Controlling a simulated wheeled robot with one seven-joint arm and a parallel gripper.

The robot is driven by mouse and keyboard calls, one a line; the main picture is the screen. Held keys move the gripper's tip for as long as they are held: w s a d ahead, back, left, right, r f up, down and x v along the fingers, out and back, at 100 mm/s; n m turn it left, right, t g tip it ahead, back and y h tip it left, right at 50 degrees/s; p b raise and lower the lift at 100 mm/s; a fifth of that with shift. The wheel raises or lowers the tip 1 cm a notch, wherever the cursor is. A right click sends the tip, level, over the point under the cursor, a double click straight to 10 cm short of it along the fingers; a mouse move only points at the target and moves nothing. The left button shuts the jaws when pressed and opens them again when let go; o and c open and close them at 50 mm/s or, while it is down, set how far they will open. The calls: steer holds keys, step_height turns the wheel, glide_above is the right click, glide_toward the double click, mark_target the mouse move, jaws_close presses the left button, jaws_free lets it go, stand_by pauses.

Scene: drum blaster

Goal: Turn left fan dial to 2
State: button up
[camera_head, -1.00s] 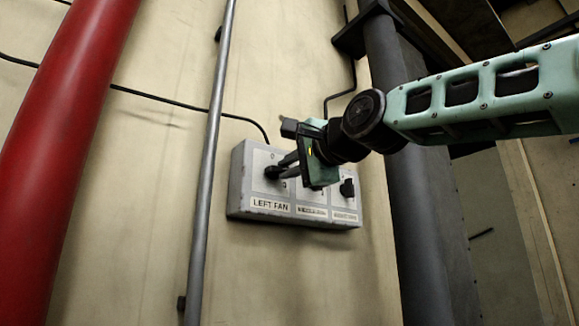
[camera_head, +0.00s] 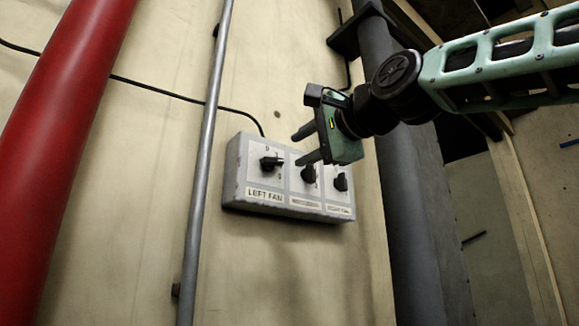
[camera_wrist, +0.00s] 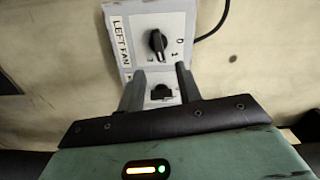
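The left fan dial (camera_head: 270,163) is a black knob on the left panel of a grey wall box (camera_head: 233,190), above a "LEFT FAN" label. Its long axis lies roughly left-right in the head view. The number it points at is not clearly readable. The dial also shows in the wrist view (camera_wrist: 158,42), with marks like 0 and 1 beside it. My gripper (camera_head: 296,148) is open and empty, off the box, up and right of the left dial. In the wrist view its two fingers (camera_wrist: 159,86) stand apart, with the middle dial (camera_wrist: 161,93) seen between them.
The middle dial (camera_head: 308,175) and right dial (camera_head: 340,182) sit on the same box. A thin grey pipe (camera_head: 205,150) runs just left of the box, with a thick red pipe (camera_head: 75,130) farther left. A dark column (camera_head: 405,190) stands to the right. A cable enters above the box.

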steer(key=b+v, duration=0.4)
steer(key=v, duration=0.7)
steer(key=shift+w, duration=0.1)
steer(key=w+a+f+n+g+h, duration=0.15)
steer(key=a+f+n+g, duration=0.25)
steer(key=f, duration=1.4)
steer(key=w+a+f+n+g+h, duration=0.1)
steer(key=a+f+n+g+h, duration=0.2)
steer(key=f, duration=1.4)
steer(key=s+d+f+n+g+h, duration=0.1)
steer(key=s+d+f+n+g, duration=0.1)
steer(key=s+f, duration=0.4)
steer(key=s+d+f+n+g+h, duration=0.2)
steer(key=s+f, duration=0.4)
steer(key=f, duration=0.8)
steer(key=s+d+f+n+g+h, duration=0.2)
steer(key=s+d+f+n+g, duration=0.2)
steer(key=f, duration=0.6)
steer(key=s+d+n, duration=0.1)
steer(key=s+n, duration=0.1)
steer(key=shift+s+d+f, duration=0.2)
steer(key=shift+s+d, duration=0.05)
steer(key=shift+s, duration=0.1)
